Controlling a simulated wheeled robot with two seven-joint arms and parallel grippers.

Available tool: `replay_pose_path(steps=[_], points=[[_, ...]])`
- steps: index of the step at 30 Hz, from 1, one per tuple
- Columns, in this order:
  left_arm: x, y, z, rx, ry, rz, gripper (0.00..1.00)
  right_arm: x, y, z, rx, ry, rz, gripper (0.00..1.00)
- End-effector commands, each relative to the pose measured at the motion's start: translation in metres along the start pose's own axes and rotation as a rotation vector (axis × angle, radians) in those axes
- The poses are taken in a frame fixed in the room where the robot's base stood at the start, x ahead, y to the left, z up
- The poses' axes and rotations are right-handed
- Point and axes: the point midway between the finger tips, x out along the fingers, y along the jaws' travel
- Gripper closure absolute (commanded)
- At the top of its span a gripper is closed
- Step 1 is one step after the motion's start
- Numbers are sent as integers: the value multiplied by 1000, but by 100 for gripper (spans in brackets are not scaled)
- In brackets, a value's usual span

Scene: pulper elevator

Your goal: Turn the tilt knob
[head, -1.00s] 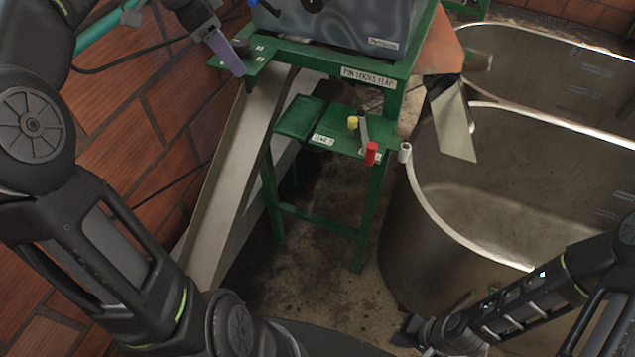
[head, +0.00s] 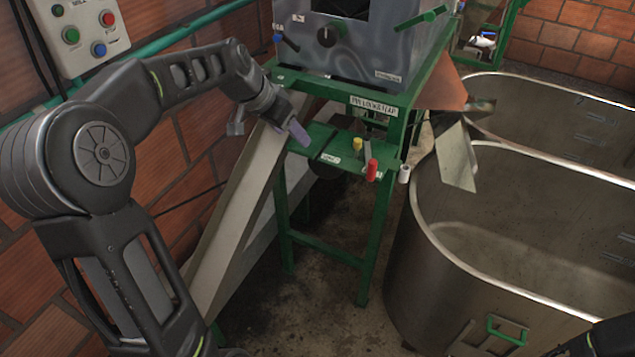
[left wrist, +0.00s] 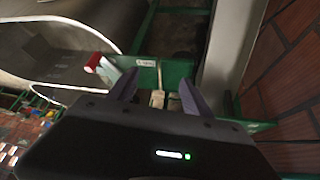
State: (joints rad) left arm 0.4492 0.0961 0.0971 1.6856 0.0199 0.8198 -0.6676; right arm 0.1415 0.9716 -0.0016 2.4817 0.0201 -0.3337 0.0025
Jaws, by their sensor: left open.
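A round black knob (head: 327,36) is on the front of the grey machine box (head: 370,45); its marking is too small to read. A lever with a blue end (head: 279,39) sticks out at the box's left corner. I cannot tell by label which is the tilt knob. My left gripper (head: 268,127) is open and empty, below and left of the box, over the metal chute and near the green shelf. In the left wrist view its two fingers (left wrist: 158,95) are apart with nothing between them. The right gripper is out of view.
The green shelf (head: 325,150) carries a yellow knob (head: 357,144) and a red-capped handle (head: 372,170). The sloping chute (head: 240,210) runs down left of it. A large metal tank (head: 440,270) stands right. A button box (head: 80,35) hangs on the brick wall.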

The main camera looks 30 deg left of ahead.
Motion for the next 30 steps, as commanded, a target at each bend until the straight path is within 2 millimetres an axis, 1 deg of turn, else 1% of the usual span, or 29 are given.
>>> replay_pose_path(steps=[1,6,12,16,18,22,30], points=[[13,3,3,-19,0,2,42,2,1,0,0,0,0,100],[48,11,10,-84,13,-2,42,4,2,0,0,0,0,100],[88,23,23,-152,19,0,42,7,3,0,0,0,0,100],[109,32,32,-187,19,3,42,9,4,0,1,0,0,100],[118,36,35,-201,20,4,42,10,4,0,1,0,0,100],[129,42,40,-222,21,6,42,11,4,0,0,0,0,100],[135,44,43,-233,23,6,42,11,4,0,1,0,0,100]])
